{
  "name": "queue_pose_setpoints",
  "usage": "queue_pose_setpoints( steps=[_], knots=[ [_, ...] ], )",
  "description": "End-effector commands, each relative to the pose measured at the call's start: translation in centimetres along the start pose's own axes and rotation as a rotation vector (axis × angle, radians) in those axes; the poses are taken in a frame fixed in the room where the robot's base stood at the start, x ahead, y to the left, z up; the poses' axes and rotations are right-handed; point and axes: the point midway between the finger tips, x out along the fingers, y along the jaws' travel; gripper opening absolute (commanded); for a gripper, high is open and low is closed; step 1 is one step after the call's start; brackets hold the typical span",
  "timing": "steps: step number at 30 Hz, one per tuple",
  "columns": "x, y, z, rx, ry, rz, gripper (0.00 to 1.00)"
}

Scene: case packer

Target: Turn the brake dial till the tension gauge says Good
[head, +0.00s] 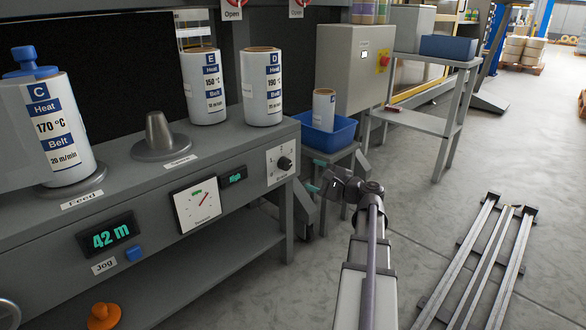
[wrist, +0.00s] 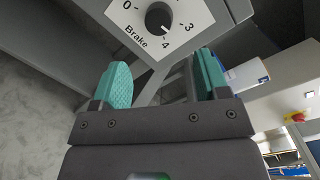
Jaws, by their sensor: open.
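The brake dial (head: 285,163) is a black knob on a white plate at the right end of the machine front. In the wrist view the dial (wrist: 158,17) has a white mark pointing close to 4. The tension gauge (head: 198,203) is a white square face with a red needle, off to the upper right of its green band. The small display (head: 233,177) beside it reads "High". My gripper (head: 316,176), with teal fingertips, is open and empty, to the right of the dial and apart from it. In the wrist view the dial lies beyond the open fingers.
Rolls C (head: 62,140), E (head: 206,90) and D (head: 262,88) stand on the machine top near a bare grey cone (head: 158,136). A blue bin (head: 326,137) holding a roll sits on a stand behind my gripper. Floor rails (head: 480,260) lie at right.

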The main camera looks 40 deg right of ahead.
Motion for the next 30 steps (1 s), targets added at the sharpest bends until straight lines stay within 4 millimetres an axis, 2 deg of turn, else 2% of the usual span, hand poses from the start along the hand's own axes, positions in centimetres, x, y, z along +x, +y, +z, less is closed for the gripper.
queue_pose_setpoints(
  steps=[9,13,16,23,30],
  knots=[
    [7.1,0.0,-0.1,-0.003,-0.003,0.004,0.68],
    [9.2,0.1,0.0,-0.003,-0.003,0.004,0.68],
    [10.0,0.1,0.0,-0.003,-0.002,0.003,0.68],
    [10.1,0.1,0.1,-0.004,-0.001,0.003,0.68],
    [10.1,0.1,0.1,-0.004,-0.001,0.003,0.46]
  ],
)
